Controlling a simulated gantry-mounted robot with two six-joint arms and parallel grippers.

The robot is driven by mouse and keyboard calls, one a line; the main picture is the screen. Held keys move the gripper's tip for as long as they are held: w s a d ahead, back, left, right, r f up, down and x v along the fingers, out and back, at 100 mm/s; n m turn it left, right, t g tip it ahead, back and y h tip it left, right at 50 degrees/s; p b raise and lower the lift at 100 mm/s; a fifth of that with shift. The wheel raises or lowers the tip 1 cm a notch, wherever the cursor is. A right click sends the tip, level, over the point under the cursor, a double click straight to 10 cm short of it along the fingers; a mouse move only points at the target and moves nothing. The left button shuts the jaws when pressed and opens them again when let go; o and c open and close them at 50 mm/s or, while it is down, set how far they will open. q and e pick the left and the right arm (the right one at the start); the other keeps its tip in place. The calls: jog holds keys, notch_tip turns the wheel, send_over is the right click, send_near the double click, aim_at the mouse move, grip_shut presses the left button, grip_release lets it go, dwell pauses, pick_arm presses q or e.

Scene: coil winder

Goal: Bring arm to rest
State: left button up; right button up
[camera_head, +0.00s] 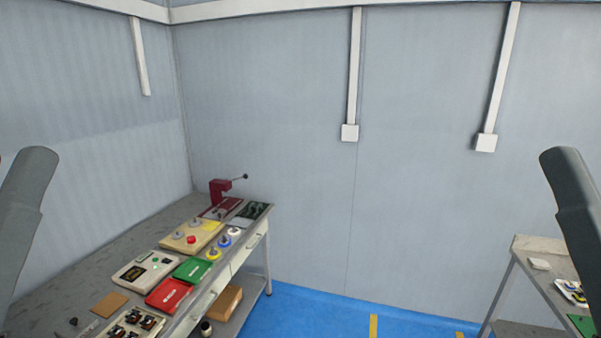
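Part of my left arm (24,205) shows as a grey link at the left edge. Part of my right arm (577,200) shows as a grey link at the right edge. Neither gripper is in view, so whether they hold anything is hidden. Both visible arm links are raised and apart from the tables.
A long workbench (65,285) at left bears a red press (219,194), a green tray (192,269), a red tray (168,294) and a white device (146,269). A cardboard box (223,304) sits below. Another table (540,245) stands right. Blue floor (330,312) between is clear.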

notch_tip(320, 180, up, 28)
jog(key=p, duration=2.5)
notch_tip(320, 180, down, 56)
jog(key=b, duration=5.6)
jog(key=shift+r, duration=0.15)
